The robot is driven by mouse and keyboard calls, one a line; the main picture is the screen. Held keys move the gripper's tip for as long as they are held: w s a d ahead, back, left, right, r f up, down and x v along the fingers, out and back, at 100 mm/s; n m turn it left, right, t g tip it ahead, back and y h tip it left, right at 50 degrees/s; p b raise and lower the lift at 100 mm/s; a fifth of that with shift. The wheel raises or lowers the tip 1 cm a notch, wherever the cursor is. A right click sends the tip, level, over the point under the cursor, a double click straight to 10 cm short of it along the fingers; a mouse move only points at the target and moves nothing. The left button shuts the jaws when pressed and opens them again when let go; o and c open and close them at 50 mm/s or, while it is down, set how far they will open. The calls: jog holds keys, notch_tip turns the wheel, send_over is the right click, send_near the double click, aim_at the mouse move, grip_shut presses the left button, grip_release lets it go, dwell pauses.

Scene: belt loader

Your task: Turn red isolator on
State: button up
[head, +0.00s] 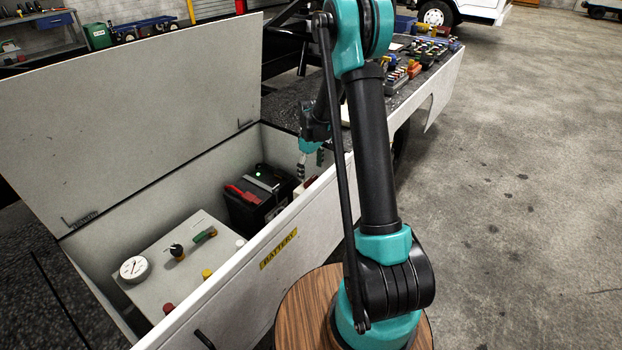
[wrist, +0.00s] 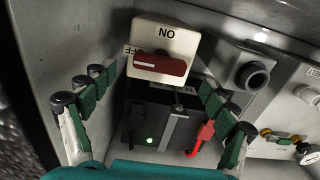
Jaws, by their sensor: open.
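The red isolator (wrist: 160,65) is a red bar handle on a pale square plate in the wrist view. The handle lies crosswise, its left end by a partly hidden label ending in "FF". My gripper (wrist: 153,115) is open, with one finger at lower left and one at lower right. The handle lies beyond the fingertips, roughly centred between them and not touched. In the head view my gripper (head: 312,160) hangs into the right end of the battery box (head: 180,183); the isolator is mostly hidden there.
A black battery (head: 257,185) with a green light and red clamp sits close by. A panel (head: 200,255) holds a gauge (head: 134,269) and several knobs. The raised lid (head: 130,100) stands left; the front wall (head: 285,235) runs beside my arm. Open floor is right.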

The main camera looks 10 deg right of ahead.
aim_at(311, 179)
jog(key=shift+f, duration=1.95)
jog(key=c, duration=1.2)
jog(key=shift+o, duration=0.2)
